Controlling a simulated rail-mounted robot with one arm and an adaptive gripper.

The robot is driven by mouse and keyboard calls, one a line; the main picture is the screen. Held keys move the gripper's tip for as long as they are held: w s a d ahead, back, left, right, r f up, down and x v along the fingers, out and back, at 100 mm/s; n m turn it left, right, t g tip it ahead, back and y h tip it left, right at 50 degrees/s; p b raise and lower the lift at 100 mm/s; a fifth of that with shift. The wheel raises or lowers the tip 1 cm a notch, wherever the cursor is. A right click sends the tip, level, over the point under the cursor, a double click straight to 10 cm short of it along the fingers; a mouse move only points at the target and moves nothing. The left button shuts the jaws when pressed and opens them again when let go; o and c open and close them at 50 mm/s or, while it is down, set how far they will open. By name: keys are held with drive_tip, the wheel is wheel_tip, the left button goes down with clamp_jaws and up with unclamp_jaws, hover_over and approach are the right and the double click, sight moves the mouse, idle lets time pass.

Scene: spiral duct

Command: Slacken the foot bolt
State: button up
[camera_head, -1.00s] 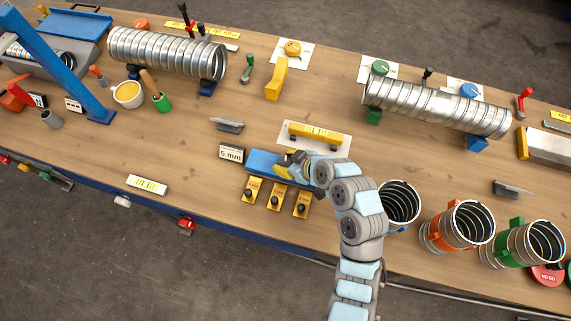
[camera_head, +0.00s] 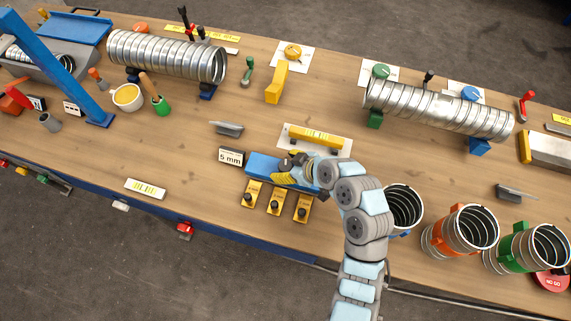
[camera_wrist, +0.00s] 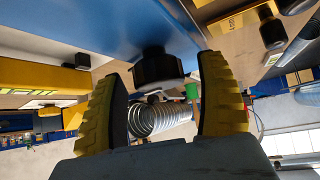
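A blue block (camera_head: 264,166) lies near the front of the bench, with yellow feet (camera_head: 275,201) along its front, each bearing a black bolt head (camera_head: 274,208). My gripper (camera_head: 288,176) is at the right part of the blue block, its yellow-padded fingers low over it. In the wrist view my gripper (camera_wrist: 165,85) is open, and a black bolt-like knob (camera_wrist: 157,67) against the blue surface (camera_wrist: 110,25) shows between its fingertips. Gaps show on both sides of the knob. I cannot tell which bolt this knob is.
A "5 mm" sign (camera_head: 231,157) stands left of the block. A yellow bar on a white plate (camera_head: 316,137) lies just behind it. Upright duct pieces with orange (camera_head: 450,236) and green fittings stand to the right.

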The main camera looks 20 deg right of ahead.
drive_tip(key=v, duration=1.2)
idle(0.7)
